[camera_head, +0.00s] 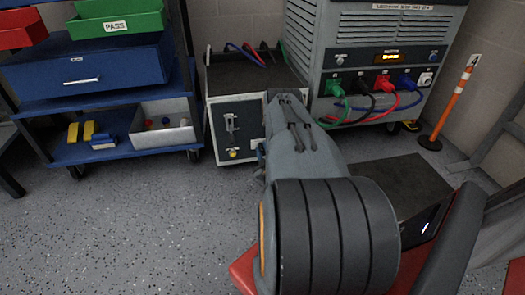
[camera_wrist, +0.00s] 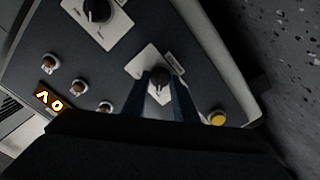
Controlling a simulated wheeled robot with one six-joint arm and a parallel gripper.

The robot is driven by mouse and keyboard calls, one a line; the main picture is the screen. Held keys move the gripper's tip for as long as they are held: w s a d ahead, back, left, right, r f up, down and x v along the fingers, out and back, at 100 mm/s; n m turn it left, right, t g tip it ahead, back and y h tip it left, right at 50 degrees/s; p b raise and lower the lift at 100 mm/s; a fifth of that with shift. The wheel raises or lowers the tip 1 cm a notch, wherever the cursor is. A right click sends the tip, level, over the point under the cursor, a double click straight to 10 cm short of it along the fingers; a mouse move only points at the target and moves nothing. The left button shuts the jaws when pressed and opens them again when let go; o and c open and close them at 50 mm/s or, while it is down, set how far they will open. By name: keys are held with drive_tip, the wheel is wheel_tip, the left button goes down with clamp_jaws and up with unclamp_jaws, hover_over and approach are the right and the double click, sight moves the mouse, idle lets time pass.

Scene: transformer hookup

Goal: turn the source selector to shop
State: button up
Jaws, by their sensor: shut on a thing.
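In the wrist view, a dark selector knob (camera_wrist: 160,79) sits on a pale plate on the dark panel (camera_wrist: 120,68). My gripper (camera_wrist: 163,88) is shut on this knob, one blue finger on each side. The knob's label is too small to read, and its pointer direction cannot be told. A second dark knob (camera_wrist: 97,10) on another pale plate is at the top edge, apart from my gripper. In the head view, the cabinet (camera_head: 240,116) with the pale front stands mid-picture. My arm covers part of its front, and the gripped knob cannot be made out there.
Copper-coloured terminals (camera_wrist: 78,62), a lit amber display (camera_wrist: 48,98) and a yellow button (camera_wrist: 217,118) are on the panel. A large grey unit (camera_head: 385,50) with coloured cables stands right of the cabinet. A blue cart (camera_head: 95,70) is on the left. Floor (camera_head: 130,225) in front is clear.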

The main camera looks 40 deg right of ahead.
drive_tip(key=o, duration=1)
drive_tip(key=shift+o, duration=0.2)
drive_tip(key=p+v, duration=0.3)
drive_tip(key=v, duration=0.5)
